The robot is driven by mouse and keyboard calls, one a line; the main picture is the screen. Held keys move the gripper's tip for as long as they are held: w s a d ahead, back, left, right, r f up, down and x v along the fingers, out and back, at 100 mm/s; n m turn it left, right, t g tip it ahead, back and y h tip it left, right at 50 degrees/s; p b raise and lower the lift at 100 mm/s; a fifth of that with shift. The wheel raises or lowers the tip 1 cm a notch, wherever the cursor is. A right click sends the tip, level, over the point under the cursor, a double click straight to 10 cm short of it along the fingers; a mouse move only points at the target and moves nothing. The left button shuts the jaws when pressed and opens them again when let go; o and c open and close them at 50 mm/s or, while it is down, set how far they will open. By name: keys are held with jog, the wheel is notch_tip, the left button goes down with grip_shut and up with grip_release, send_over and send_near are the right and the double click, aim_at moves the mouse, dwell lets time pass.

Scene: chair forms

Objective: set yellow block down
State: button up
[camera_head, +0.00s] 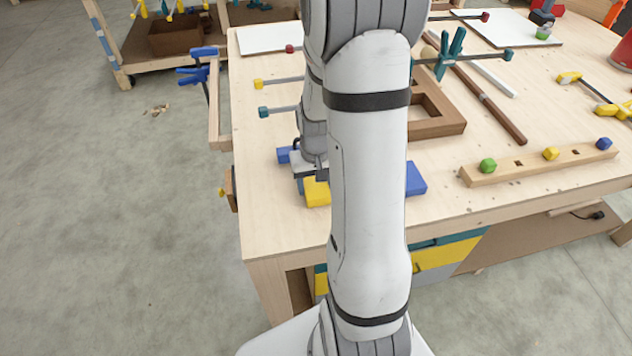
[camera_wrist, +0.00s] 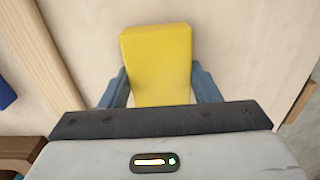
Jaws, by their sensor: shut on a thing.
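The yellow block (camera_head: 317,191) is at the near left part of the workbench (camera_head: 275,215), partly hidden by my arm in the head view. In the wrist view the yellow block (camera_wrist: 158,60) stands between the two blue-grey fingers of my gripper (camera_wrist: 160,88), one on each side. My gripper is shut on it. Over pale wood, I cannot tell whether the block touches the bench top or is held just above it.
A blue block (camera_head: 416,178) lies right of my arm. A wooden rail (camera_head: 535,165) with green, yellow and blue knobs lies farther right. A brown wooden frame (camera_head: 440,125) and clamps lie behind. The bench's left edge is close to the yellow block.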

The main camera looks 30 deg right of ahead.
aim_at(315, 184)
jog(key=shift+f, duration=0.1)
jog(key=o, duration=0.6)
jog(key=shift+f, duration=0.1)
jog(key=o, duration=0.5)
notch_tip(315, 184, up, 12)
jog(key=s+a+r+n+t, duration=0.1)
jog(key=s+a+r, duration=0.1)
jog(key=s+a, duration=0.2)
jog(key=s+a+r+n+t, duration=0.1)
jog(key=s+a+r, duration=0.2)
jog(key=s+a, duration=0.1)
jog(key=s+a+r+n+t, duration=0.1)
jog(key=s+a+r, duration=0.1)
jog(key=s+a, duration=0.2)
jog(key=shift+s+r, duration=0.3)
jog(key=shift+r, duration=0.05)
